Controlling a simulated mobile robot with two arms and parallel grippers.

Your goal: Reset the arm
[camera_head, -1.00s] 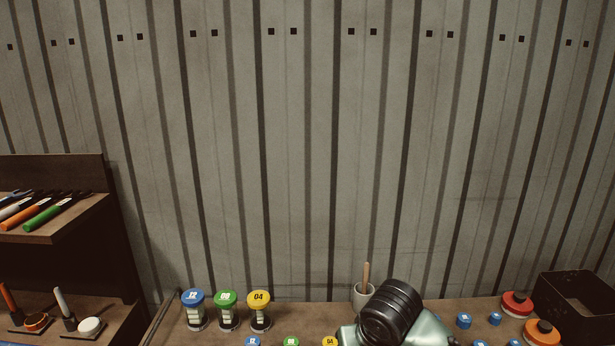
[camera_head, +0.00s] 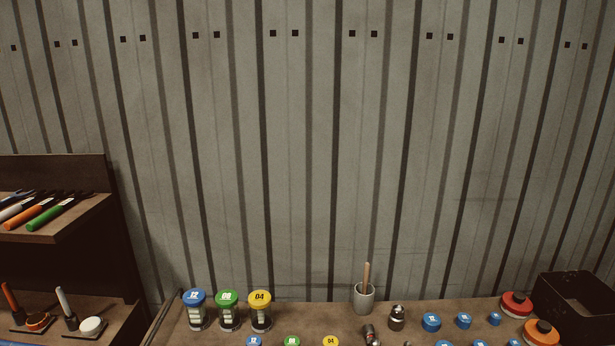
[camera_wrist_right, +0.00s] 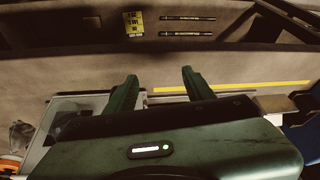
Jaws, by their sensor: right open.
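My right gripper (camera_wrist_right: 156,88) shows in the right wrist view with its two green fingers spread apart. Nothing is between the fingers. A brown surface with a yellow stripe (camera_wrist_right: 235,87) lies beyond them. Neither gripper shows in the head view now, and my left gripper is in no view.
In the head view, blue (camera_head: 195,309), green (camera_head: 228,309) and yellow (camera_head: 260,309) capped jars stand on the bench. A grey cup (camera_head: 364,299) holds a stick. Blue caps (camera_head: 432,322), red (camera_head: 516,303) and orange (camera_head: 541,332) round pieces and a dark bin (camera_head: 580,305) sit right. A tool shelf (camera_head: 60,233) stands left.

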